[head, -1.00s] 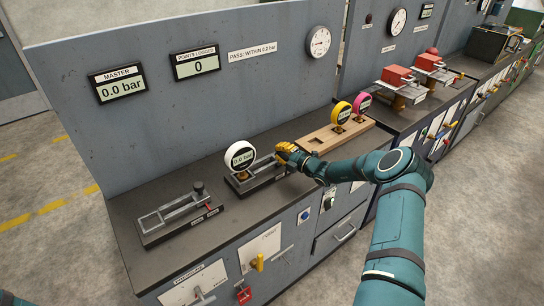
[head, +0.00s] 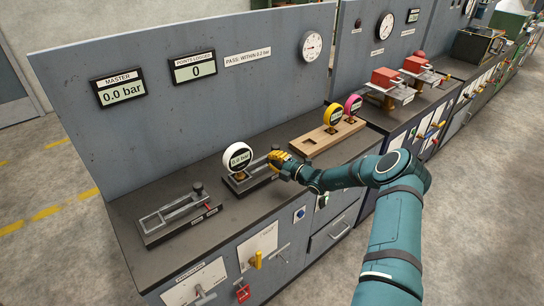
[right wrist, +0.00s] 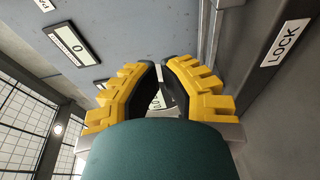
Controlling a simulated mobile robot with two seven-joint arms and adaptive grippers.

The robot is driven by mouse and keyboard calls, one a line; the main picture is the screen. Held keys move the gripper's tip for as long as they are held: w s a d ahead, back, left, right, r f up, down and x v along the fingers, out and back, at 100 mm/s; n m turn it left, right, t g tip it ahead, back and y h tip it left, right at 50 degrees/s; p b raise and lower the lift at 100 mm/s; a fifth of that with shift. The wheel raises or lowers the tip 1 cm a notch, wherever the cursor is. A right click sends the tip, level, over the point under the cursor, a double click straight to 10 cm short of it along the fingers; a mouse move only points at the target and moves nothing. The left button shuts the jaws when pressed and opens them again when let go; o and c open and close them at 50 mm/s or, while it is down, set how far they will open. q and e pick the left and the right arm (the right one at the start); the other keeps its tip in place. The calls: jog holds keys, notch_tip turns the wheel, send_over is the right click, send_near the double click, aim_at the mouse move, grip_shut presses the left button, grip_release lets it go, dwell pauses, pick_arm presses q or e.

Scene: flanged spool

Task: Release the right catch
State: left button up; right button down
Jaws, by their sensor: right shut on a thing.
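The right fixture (head: 241,187) is a dark base with grey rails on the bench. A white round gauge (head: 238,157) stands upright at its left end, reading about 0.0 bar. The right catch (head: 275,149) is at the fixture's right end; only a small dark part shows above my fingers. My right gripper (head: 276,162) has yellow fingers and is shut on the catch, which they mostly hide. In the right wrist view, the fingers (right wrist: 163,92) are close together, with a bit of the white gauge between them. My left gripper is not in view.
A second fixture (head: 165,222) with an upright dark knob (head: 198,188) stands empty at the left. Behind my gripper is a wooden rack (head: 309,143) with a yellow gauge (head: 332,115) and a pink gauge (head: 353,104). A grey panel with displays rises at the back.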

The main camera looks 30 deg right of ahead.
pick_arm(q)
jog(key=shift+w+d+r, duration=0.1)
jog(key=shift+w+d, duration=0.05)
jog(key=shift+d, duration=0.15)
pick_arm(e)
jog(key=v, duration=0.8)
jog(key=shift+d, duration=0.45)
jog(key=shift+s+f, duration=0.1)
jog(key=shift+s, duration=0.05)
